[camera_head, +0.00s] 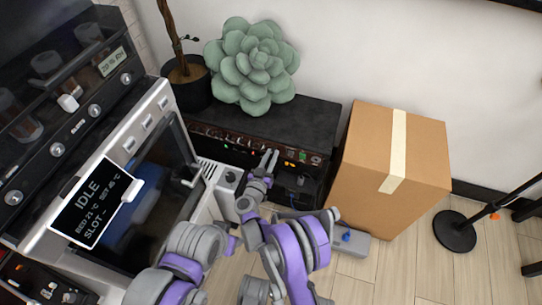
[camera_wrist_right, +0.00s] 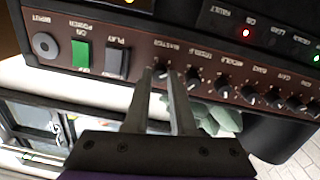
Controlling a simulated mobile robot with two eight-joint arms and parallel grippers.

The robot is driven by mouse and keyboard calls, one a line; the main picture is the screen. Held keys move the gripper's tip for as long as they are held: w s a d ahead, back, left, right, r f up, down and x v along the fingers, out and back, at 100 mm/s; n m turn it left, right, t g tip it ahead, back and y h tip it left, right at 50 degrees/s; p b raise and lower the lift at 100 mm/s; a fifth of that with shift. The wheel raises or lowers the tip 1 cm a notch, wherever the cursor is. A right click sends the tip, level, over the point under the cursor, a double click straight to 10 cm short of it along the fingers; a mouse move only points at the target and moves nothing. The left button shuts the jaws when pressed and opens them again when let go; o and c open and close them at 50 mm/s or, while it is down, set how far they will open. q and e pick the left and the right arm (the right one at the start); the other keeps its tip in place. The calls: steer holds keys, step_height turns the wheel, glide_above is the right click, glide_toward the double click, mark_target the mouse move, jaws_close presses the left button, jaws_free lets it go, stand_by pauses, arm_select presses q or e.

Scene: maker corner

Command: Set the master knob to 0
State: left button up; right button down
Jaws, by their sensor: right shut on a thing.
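The amplifier (camera_head: 305,122) stands against the wall, with its brown knob panel facing me. In the right wrist view the panel appears upside down, with a row of dark knobs. The master knob (camera_wrist_right: 160,70) is at the end of the row near the grey PLAY switch. My right gripper (camera_head: 268,160) reaches the amplifier's front. In the wrist view its two fingers (camera_wrist_right: 163,75) are shut on the master knob, one on each side. The fingers partly cover the knob, so I cannot read its pointer. My left gripper does not show.
A green succulent (camera_head: 252,65) and a potted trunk (camera_head: 186,75) stand at the back. A cardboard box (camera_head: 420,150) is to the right of the amplifier. A machine with an IDLE screen (camera_head: 92,205) is on the left. In the wrist view a green power switch (camera_wrist_right: 82,54) is beside the PLAY switch (camera_wrist_right: 116,63).

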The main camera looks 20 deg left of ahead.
steer(key=n, duration=0.5)
steer(key=shift+n, duration=0.3)
stand_by(0.4)
steer(key=c, duration=0.7)
jaws_free()
steer(key=shift+c, duration=0.2)
